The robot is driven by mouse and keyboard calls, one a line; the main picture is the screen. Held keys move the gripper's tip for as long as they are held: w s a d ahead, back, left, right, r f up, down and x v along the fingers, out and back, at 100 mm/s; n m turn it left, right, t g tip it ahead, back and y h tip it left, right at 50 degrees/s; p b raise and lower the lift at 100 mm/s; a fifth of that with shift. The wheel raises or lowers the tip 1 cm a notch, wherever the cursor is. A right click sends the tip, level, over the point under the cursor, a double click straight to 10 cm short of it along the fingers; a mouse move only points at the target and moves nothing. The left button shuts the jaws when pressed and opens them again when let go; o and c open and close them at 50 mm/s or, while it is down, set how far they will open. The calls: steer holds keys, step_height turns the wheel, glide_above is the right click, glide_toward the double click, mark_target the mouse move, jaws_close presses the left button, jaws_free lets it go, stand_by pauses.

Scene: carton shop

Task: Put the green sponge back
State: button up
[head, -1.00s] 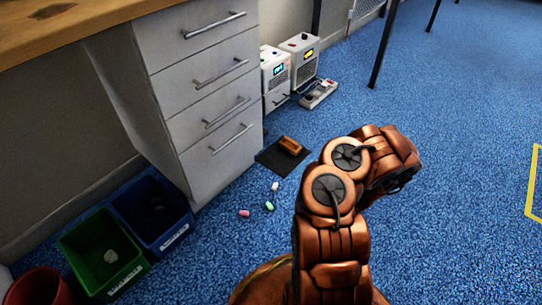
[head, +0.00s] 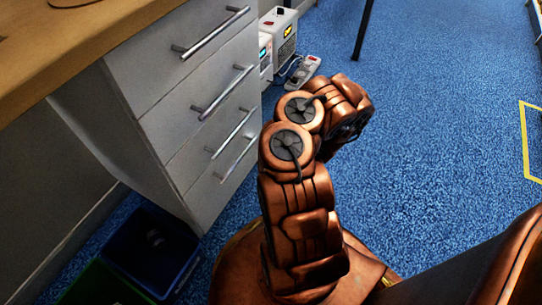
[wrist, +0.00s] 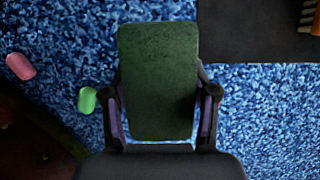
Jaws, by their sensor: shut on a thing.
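The green sponge (wrist: 157,60), a dark green block, is held between the two dark fingers of my gripper (wrist: 158,100) in the wrist view. The fingers press on its left and right sides, and its far end sticks out past them. Blue carpet shows below and around it. In the head view my bent copper arm hides the gripper and the sponge.
In the wrist view, a pink piece (wrist: 20,66) and a light green piece (wrist: 87,100) lie on the carpet. A dark mat (wrist: 245,30) carries an orange-brown object (wrist: 309,14). The head view shows white drawers (head: 185,110), a blue bin (head: 150,250), a green bin (head: 95,285) and open carpet right.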

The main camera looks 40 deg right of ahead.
steer(key=shift+w+d+f+b, duration=0.1)
steer(key=shift+w+d+b, duration=0.1)
steer(key=shift+w+d, duration=0.35)
steer(key=shift+w+d+f+b, duration=0.1)
steer(key=shift+w+d+b, duration=0.15)
steer(key=shift+w, duration=0.5)
steer(key=shift+w+d+f+b, duration=0.1)
steer(key=shift+w+d+b, duration=0.2)
steer(key=shift+w, duration=0.35)
steer(key=shift+w+d, duration=0.6)
steer(key=shift+w, duration=0.1)
steer(key=shift+w+d+f+b, duration=0.15)
steer(key=shift+w+d+b, duration=0.2)
steer(key=shift+w, duration=0.45)
steer(key=shift+w+d+f+b, duration=0.1)
steer(key=shift+w+d, duration=0.35)
steer(key=shift+w, duration=0.3)
steer(key=shift+w+d+f, duration=0.1)
steer(key=shift+w+d, duration=0.5)
steer(key=shift+w, duration=0.2)
steer(key=shift+w+d+f+b, duration=0.1)
steer(key=shift+w+d+b, duration=0.25)
steer(key=shift+w, duration=0.45)
steer(key=shift+w+d+b, duration=0.15)
steer(key=shift+w+d, duration=0.25)
steer(key=shift+w, duration=0.35)
steer(key=shift+f+b, duration=1.1)
steer(key=shift+f, duration=0.65)
steer(key=shift+f, duration=0.1)
steer(key=o, duration=1.5)
